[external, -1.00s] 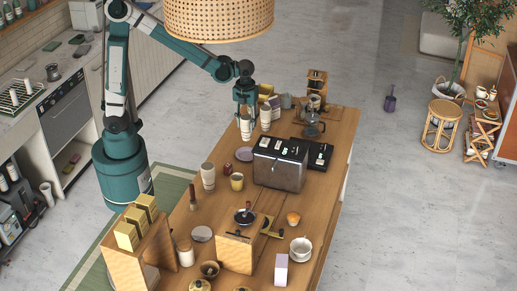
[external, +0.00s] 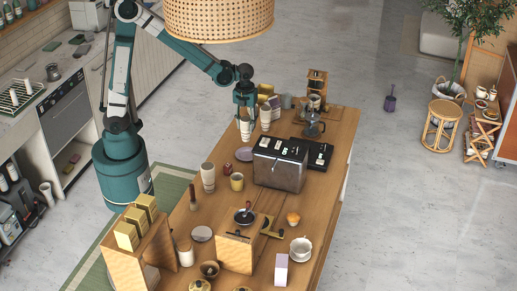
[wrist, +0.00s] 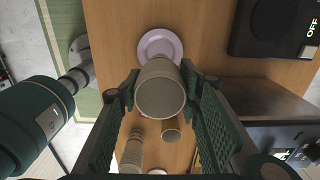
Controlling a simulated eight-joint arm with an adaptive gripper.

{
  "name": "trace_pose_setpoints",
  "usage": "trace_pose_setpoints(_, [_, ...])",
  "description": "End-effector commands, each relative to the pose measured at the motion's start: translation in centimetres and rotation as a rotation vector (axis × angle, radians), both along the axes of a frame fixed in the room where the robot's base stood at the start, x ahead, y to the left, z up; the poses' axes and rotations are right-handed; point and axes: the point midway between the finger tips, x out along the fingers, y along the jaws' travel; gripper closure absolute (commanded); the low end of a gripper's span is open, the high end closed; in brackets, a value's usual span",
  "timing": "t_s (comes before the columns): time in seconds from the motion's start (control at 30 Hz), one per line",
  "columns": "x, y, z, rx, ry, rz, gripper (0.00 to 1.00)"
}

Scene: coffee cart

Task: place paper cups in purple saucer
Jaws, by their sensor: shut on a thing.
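My gripper (external: 246,112) is shut on a pale paper cup (external: 245,131) and holds it upright over the table. In the wrist view the cup (wrist: 161,90) sits between the two green fingers of the gripper (wrist: 160,95). The purple saucer (external: 244,154) lies on the table just below the held cup in the external view. In the wrist view the saucer (wrist: 158,37) is partly hidden behind the cup, and its visible part looks empty. A stack of paper cups (external: 208,178) stands to the left of the saucer, and another paper cup or stack (external: 266,119) stands right of the gripper.
A yellow mug (external: 237,182) stands near the cup stack. A boxy metal machine (external: 280,165) stands right of the saucer, with a black scale (external: 319,158) beside it. A second purplish saucer (external: 202,233) lies further toward the front. A wicker lamp (external: 219,18) hangs above.

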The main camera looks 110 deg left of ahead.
Motion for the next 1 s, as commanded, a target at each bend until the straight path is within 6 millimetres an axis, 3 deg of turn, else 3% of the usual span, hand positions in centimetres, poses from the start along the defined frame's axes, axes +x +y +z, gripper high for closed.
trace_pose_setpoints(0.37, [0.0, 0.0, -0.2, 0.000, 0.000, 0.000, 0.81])
trace_pose_setpoints(0.8, [0.1, 0.0, -4.8, 0.000, 0.000, 0.000, 0.81])
trace_pose_setpoints(1.0, [0.0, 0.0, -5.8, 0.000, 0.000, 0.000, 0.81])
